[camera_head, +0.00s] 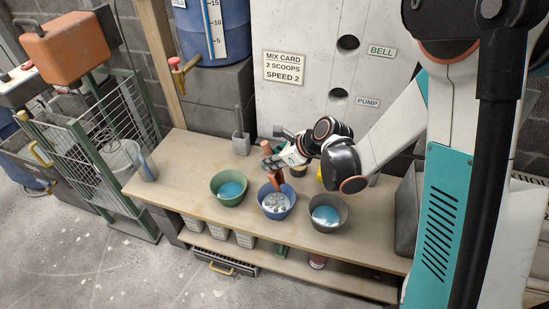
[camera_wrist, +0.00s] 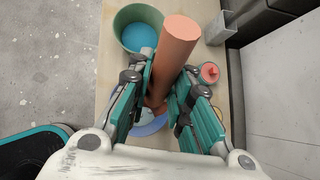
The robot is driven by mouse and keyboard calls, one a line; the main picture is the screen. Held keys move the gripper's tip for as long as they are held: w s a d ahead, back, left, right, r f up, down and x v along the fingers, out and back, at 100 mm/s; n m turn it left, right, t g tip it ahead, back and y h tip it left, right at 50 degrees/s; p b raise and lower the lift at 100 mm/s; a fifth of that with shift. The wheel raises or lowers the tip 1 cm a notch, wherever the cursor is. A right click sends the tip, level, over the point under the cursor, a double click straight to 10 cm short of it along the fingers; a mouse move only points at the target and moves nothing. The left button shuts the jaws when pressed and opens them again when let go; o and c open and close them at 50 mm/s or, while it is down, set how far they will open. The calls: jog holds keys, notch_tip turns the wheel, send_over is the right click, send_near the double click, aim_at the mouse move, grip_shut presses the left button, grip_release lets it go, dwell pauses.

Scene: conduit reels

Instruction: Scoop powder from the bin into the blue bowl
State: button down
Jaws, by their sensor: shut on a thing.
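My gripper (camera_head: 274,162) is shut on the orange handle (camera_head: 275,179) of a tool over the blue bowl (camera_head: 277,212). In the wrist view the thick orange handle (camera_wrist: 172,55) runs between the teal fingers of my gripper (camera_wrist: 165,90). The tool's lower end is down at the blue bowl; whether it touches anything there is unclear. The blue bowl holds pale grey lumpy stuff, and only part of its rim shows in the wrist view (camera_wrist: 150,127). A grey bin (camera_head: 406,215) stands at the bench's right end; its contents are hidden.
A green bowl (camera_head: 229,201) and a dark grey bowl (camera_head: 342,208), both with blue contents, flank the blue bowl on the wooden bench (camera_head: 175,187). A grey holder (camera_head: 240,143) stands behind. A mix card (camera_head: 284,68) reads 2 scoops, speed 2. The bench's left part is mostly clear.

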jog(key=w+a+f+g+h, duration=0.2)
jog(key=a+h, duration=0.3)
jog(key=h, duration=0.1)
jog(key=w+a+f+n+g+h+b, duration=0.1)
jog(key=w+a+f+g+h, duration=0.1)
jog(key=a+h, duration=0.4)
jog(key=shift+f+g, duration=0.3)
jog(key=s+d+r+n+t+y, duration=0.1)
jog(key=d+r+n+y, duration=0.1)
jog(key=d+n, duration=0.5)
jog(key=s+d+r+n+t+y, duration=0.1)
jog(key=d+r+n+y, duration=0.2)
jog(key=d+n, duration=0.5)
jog(key=s+d+r+n+t+y, duration=0.1)
jog(key=d+r+n+t+y, duration=0.1)
jog(key=d+n, duration=0.6)
jog(key=d+r, duration=0.1)
jog(key=d, duration=0.4)
jog(key=shift+s+d, duration=0.25)
jog(key=shift+d, duration=0.1)
jog(key=shift+d, duration=0.1)
